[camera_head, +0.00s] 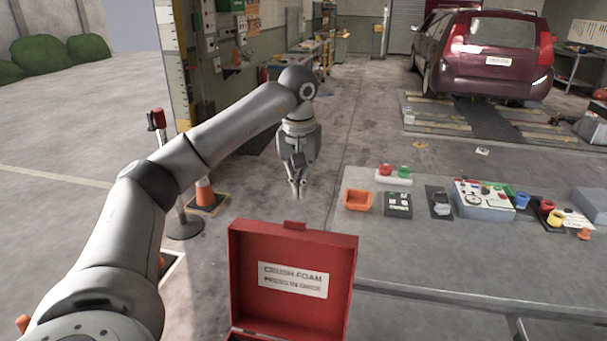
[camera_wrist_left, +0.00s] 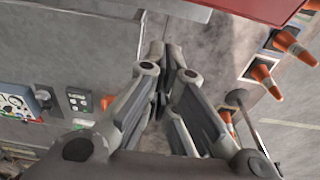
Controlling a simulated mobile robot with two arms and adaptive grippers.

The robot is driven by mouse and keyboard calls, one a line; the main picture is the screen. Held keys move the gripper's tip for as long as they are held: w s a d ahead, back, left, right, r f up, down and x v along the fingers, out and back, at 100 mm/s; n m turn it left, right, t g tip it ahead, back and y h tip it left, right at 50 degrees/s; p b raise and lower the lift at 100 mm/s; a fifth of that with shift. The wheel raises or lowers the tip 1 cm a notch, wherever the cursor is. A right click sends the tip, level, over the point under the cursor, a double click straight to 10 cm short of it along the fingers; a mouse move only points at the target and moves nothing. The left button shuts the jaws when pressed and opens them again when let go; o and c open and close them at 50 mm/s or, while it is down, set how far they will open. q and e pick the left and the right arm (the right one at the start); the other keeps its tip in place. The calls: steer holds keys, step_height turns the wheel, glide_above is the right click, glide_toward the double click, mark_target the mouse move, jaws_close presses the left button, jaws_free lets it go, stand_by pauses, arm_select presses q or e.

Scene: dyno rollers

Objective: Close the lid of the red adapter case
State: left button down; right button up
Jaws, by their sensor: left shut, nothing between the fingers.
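The red adapter case stands at the bottom centre of the head view, with its lid (camera_head: 255,302) raised upright. The lid's inner face carries a white label (camera_head: 293,279). Only a thin strip of the case body shows below the lid, so its inside is out of frame. My left gripper (camera_head: 297,194) points down with its fingers together, empty, beyond the lid and apart from it. In the left wrist view the shut fingertips (camera_wrist_left: 160,48) show near the centre, and part of the red case (camera_wrist_left: 260,8) shows along the top edge. My right gripper is not in view.
To the right, a grey table (camera_head: 440,260) holds an orange bin (camera_head: 358,200), a dark keypad-like device (camera_head: 398,204), a control box (camera_head: 484,203) and other small items. Traffic cones (camera_head: 205,194) and a post stand on the floor at left. Floor beyond the gripper is clear.

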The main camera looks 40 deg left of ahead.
arm_select(q)
step_height(320, 180, down, 6)
steer(key=w+p, duration=0.1)
steer(key=s, duration=0.1)
steer(key=s+d+p, duration=0.1)
steer(key=s+r+p, duration=0.1)
steer(key=shift+d+r, duration=0.1)
steer(key=shift+d, duration=0.2)
steer(key=shift+s, duration=0.15)
